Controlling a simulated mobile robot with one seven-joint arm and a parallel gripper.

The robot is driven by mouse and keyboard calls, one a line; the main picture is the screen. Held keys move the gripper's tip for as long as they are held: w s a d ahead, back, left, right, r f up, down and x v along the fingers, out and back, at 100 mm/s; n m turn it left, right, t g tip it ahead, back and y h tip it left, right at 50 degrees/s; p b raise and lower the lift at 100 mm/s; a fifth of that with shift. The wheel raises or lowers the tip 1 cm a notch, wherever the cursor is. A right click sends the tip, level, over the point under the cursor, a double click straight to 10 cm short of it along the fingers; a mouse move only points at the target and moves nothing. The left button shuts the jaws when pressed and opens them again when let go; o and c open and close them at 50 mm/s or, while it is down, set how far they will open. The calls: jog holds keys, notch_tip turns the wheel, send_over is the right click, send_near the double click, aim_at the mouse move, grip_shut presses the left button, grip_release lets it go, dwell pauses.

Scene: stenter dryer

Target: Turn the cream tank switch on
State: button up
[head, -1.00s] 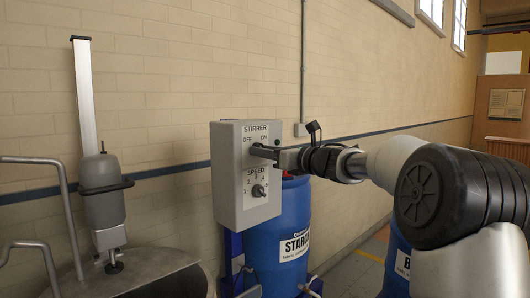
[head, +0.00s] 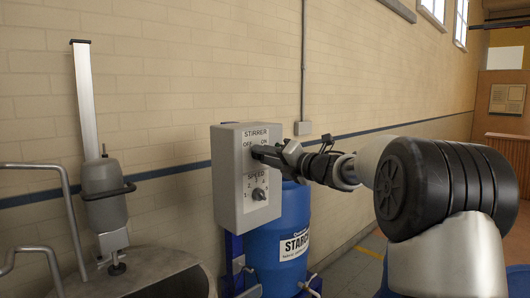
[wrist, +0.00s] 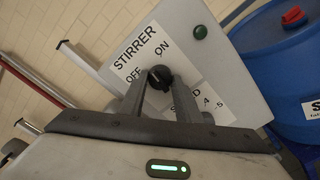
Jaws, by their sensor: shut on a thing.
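A grey control box (head: 228,175) labelled STIRRER hangs in front of the wall beside the tank (head: 165,283). Its black rotary switch (wrist: 159,76) sits below the words OFF and ON in the wrist view. My gripper (head: 258,152) reaches in from the right; in the wrist view its two fingers (wrist: 159,90) are shut on the switch from either side. In the head view the gripper hides the switch. I cannot tell which word its pointer faces. A dark green lamp (wrist: 201,31) is on the box face near ON.
A SPEED knob (head: 258,194) with a number scale sits below the switch, close under my gripper. A blue STARCH drum (head: 282,222) stands behind the box. A stirrer motor on a post (head: 102,190) and bent grey pipes (head: 62,200) stand at the left.

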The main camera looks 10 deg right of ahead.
jog(key=shift+m+p, duration=2.1)
jog(key=shift+m, duration=1.6)
jog(key=o, duration=1.1)
jog(key=shift+c, duration=0.2)
jog(key=b+v, duration=0.2)
jog(key=v, duration=1.5)
jog(key=shift+s+b, duration=0.2)
jog(key=shift+b, duration=0.1)
jog(key=shift+d, duration=0.1)
